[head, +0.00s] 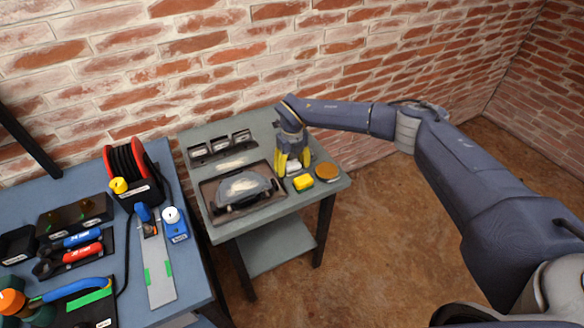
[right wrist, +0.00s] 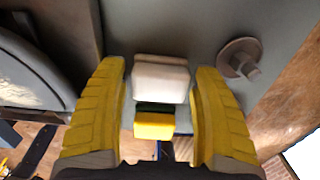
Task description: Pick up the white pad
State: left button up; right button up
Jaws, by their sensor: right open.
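The white pad (right wrist: 161,80) is a pale, rounded block in the right wrist view. It lies on the grey stand between the two yellow fingers of my right gripper (right wrist: 160,105), with a gap on each side. In the head view the right gripper (head: 292,168) points down over the stand's right part, open, and mostly hides the pad. A yellow and green sponge (head: 303,182) lies close beside the pad; it also shows in the right wrist view (right wrist: 154,125). My left gripper is not in view.
The grey stand (head: 334,186) also holds a tray with a round-edged tool (head: 241,187), a dark rack (head: 219,147) and a brown disc (head: 327,171). A blue bench (head: 196,283) with a cable reel (head: 131,165) and tools is at left. A brick wall stands behind.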

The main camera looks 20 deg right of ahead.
aim_at(292, 164)
jog(key=shift+f, duration=0.2)
jog(key=c, duration=1)
jog(key=shift+r, duration=0.15)
notch_tip(292, 164, up, 20)
jog(key=shift+f, duration=0.1)
dwell(0.4)
jog(key=o, duration=0.5)
jog(key=c, duration=0.6)
